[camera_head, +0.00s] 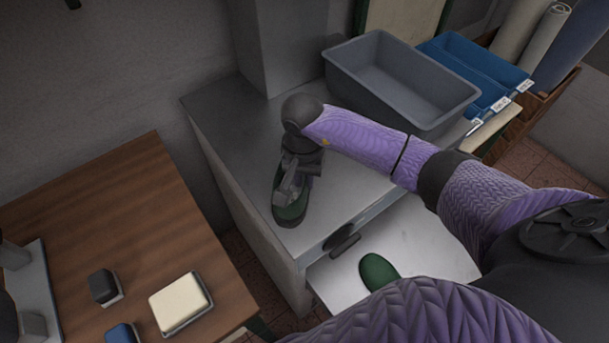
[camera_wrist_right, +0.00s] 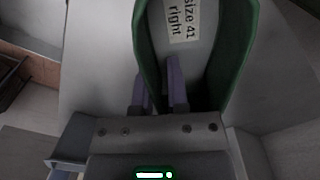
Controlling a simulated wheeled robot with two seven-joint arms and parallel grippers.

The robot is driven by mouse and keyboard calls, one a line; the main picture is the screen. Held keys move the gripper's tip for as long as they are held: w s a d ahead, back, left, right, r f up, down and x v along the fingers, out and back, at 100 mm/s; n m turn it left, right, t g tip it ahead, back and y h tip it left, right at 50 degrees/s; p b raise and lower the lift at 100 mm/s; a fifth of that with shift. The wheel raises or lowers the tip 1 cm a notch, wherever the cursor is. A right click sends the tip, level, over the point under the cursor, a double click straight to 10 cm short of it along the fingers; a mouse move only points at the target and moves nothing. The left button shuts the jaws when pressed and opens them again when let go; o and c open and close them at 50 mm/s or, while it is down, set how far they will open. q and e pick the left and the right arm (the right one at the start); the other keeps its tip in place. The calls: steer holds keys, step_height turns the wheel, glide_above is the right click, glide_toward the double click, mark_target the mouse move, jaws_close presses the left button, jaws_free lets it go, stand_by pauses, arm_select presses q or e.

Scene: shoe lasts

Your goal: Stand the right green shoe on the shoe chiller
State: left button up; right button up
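The right green shoe (camera_head: 291,208) is upright on the grey metal top of the shoe chiller (camera_head: 345,190), toe toward the front. In the right wrist view its inside shows a label (camera_wrist_right: 181,18) reading "size 41 right". The fingertips are partly hidden in the head view. My left gripper is not in view. Another green shoe (camera_head: 379,271) is on a lower pale surface in front, partly covered by my arm.
A grey bin (camera_head: 400,82) and a blue bin (camera_head: 475,68) stand at the back right. A wooden table (camera_head: 120,220) at left holds a cream pad (camera_head: 180,301) and small blocks. The chiller's left top is clear.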

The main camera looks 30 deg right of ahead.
steer(key=o, duration=0.4)
arm_select(q)
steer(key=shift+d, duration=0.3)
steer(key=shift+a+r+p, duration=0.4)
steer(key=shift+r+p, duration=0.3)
steer(key=shift+p, duration=0.1)
arm_select(e)
step_height(320, 180, up, 12)
steer(key=shift+w+a+r, duration=0.1)
